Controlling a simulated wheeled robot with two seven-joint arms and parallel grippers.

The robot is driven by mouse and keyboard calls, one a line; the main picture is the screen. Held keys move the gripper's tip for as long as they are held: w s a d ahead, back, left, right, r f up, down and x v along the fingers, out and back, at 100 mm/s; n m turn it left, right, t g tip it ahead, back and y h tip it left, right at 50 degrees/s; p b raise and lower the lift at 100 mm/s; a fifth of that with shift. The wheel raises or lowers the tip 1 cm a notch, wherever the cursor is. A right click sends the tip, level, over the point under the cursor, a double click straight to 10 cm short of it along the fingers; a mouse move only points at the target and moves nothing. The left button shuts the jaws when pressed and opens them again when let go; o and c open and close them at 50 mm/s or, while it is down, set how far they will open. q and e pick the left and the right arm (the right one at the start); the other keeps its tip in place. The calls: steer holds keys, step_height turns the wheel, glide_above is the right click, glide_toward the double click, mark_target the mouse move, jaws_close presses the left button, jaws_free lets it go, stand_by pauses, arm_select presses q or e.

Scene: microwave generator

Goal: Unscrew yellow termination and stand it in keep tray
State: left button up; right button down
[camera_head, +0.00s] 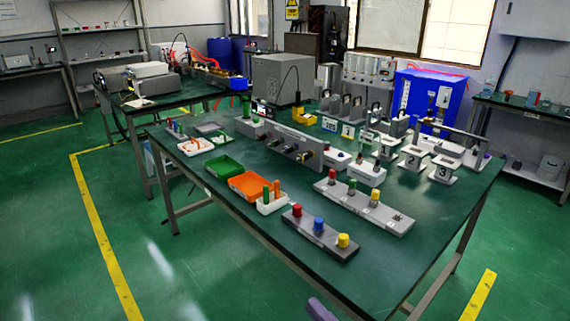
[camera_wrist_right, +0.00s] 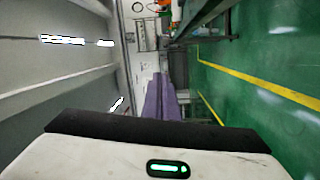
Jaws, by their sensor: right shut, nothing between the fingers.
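A yellow cap (camera_head: 343,240) stands at the right end of a dark grey block (camera_head: 320,234) near the table's front edge, beside a blue and a red cap. A second yellow-topped piece (camera_head: 375,196) stands on the light grey strip (camera_head: 395,215) behind it. I cannot tell which is the yellow termination. No tray is readably marked as the keep tray; a white tray (camera_head: 262,210) holds orange and green pegs. My right gripper (camera_head: 318,308) shows as purple fingers low in the head view, apart from these things. The wrist view shows its purple fingers (camera_wrist_right: 160,98) shut and empty. My left gripper is not in view.
A green tray (camera_head: 225,168) and an orange tray (camera_head: 254,185) sit left of the white tray. A grey panel with several connectors (camera_head: 290,147) stands behind them. Numbered stands (camera_head: 412,158) and a blue box (camera_head: 432,98) are farther back. The table's front right is clear.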

steer(key=s+d+f+m+g+h, duration=0.2)
steer(key=s+d+f+m+h, duration=0.1)
steer(key=s+f+m, duration=0.3)
steer(key=s+d+f+m+g+h, duration=0.3)
steer(key=s+d+f+m, duration=0.3)
steer(key=f+m, duration=0.4)
step_height(320, 180, down, 2)
steer(key=shift+s+d+f+m+h, duration=0.15)
steer(key=shift+s+m+h, duration=0.15)
steer(key=shift+s+h, duration=0.2)
steer(key=c, duration=2.5)
jaws_free()
steer(key=s+d+f+m+g, duration=0.1)
steer(key=s+f+m+g, duration=0.1)
steer(key=s, duration=0.3)
steer(key=shift+s+f+m, duration=0.2)
steer(key=shift+f+m, duration=0.4)
steer(key=shift+f, duration=0.25)
